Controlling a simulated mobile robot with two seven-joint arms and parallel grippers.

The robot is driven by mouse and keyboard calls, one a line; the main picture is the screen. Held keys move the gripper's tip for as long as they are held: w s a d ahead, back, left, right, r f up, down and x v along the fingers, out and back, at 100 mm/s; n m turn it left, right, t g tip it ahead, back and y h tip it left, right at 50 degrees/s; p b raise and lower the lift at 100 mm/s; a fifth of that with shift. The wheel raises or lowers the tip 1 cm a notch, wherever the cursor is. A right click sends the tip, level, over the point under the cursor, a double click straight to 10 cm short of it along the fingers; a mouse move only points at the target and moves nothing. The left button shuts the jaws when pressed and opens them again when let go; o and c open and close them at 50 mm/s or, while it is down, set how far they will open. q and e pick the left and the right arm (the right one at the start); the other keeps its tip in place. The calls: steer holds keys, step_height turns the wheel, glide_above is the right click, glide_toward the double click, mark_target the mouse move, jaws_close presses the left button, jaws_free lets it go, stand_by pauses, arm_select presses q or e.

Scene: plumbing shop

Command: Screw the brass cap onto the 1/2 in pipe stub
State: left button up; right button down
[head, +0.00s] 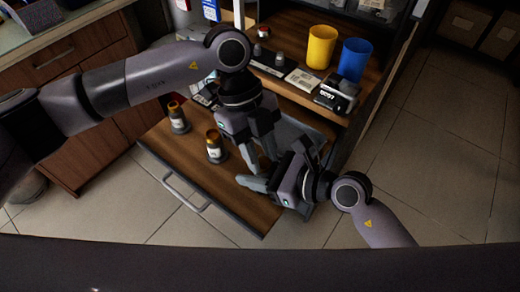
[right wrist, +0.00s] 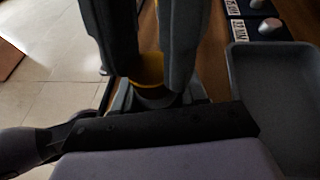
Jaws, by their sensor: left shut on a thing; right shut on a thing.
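My left gripper (head: 259,158) points down over the drawer-like wooden surface, its fingers around something mostly hidden. My right gripper (head: 248,183) reaches in from the right, just below the left one, its fingers pointing left. In the right wrist view, a brass cap (right wrist: 148,69) shows between two dark fingers that come down from above, seemingly my left gripper's. A dark grey piece, seemingly the pipe stub (right wrist: 152,97), is under the cap, held low by my right gripper. Whether cap and stub touch, and any thread, cannot be told.
Two brass-topped grey fittings (head: 178,117) (head: 215,146) stand on the wood left of my grippers. A grey tray (right wrist: 285,110) lies close on the right. A yellow cup (head: 321,46), a blue cup (head: 354,60) and a dark box (head: 337,94) stand behind.

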arm_select(q)
steer(key=o, duration=1)
steer(key=shift+r, duration=0.1)
steer(key=shift+r, duration=2.2)
steer(key=shift+c, duration=0.4)
steer(key=n, duration=0.1)
steer(key=r+n+t+y, duration=0.1)
steer(key=n, duration=0.1)
steer(key=shift+s+d+r, duration=0.15)
steer(key=shift+s+r, duration=0.05)
steer(key=shift+s, duration=0.05)
step_height(320, 180, up, 2)
steer(key=n+t+y, duration=0.1)
steer(key=n, duration=0.1)
steer(key=n+t+y, duration=0.1)
steer(key=n, duration=0.1)
steer(key=shift+s+d+t, duration=0.1)
steer(key=shift+d+t, duration=0.05)
steer(key=shift+t, duration=0.15)
